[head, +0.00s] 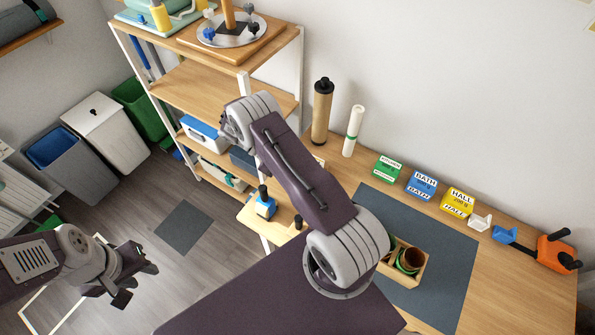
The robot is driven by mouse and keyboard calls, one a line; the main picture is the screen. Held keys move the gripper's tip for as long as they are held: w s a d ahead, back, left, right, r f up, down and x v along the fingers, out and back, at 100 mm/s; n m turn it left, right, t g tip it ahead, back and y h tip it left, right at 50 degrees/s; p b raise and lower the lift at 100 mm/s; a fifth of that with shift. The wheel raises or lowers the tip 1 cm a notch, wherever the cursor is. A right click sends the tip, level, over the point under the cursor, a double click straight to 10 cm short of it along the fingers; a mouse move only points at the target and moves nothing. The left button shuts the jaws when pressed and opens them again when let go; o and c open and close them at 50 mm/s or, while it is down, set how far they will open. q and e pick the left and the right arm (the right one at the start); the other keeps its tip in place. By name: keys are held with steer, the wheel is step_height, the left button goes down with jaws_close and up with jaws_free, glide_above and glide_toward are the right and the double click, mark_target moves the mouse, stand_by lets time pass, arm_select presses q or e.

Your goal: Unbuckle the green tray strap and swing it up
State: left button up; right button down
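No buckled green strap can be made out for certain. A wooden tray (419,277) on the desk holds a brown round item and a curved green piece, partly hidden behind my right arm. On a low shelf, a pale bin (211,171) has a small green part near its front, too small to identify. My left gripper (136,284) is at the lower left, open and empty above the floor, well away from both. My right arm reaches up across the middle to the shelf unit; its gripper end (229,130) is in front of the shelves, fingers not clear.
The wooden shelf unit (182,88) stands behind my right arm. The desk has a dark mat (452,262), green, blue and yellow labelled boxes, and an orange tool (555,252). Bins (72,168) stand at the left. Open floor lies around the dark floor mat (184,228).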

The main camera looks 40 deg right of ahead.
steer(key=shift+f, duration=0.1)
stand_by(0.3)
steer(key=c, duration=1.5)
jaws_free()
steer(key=shift+s, duration=0.1)
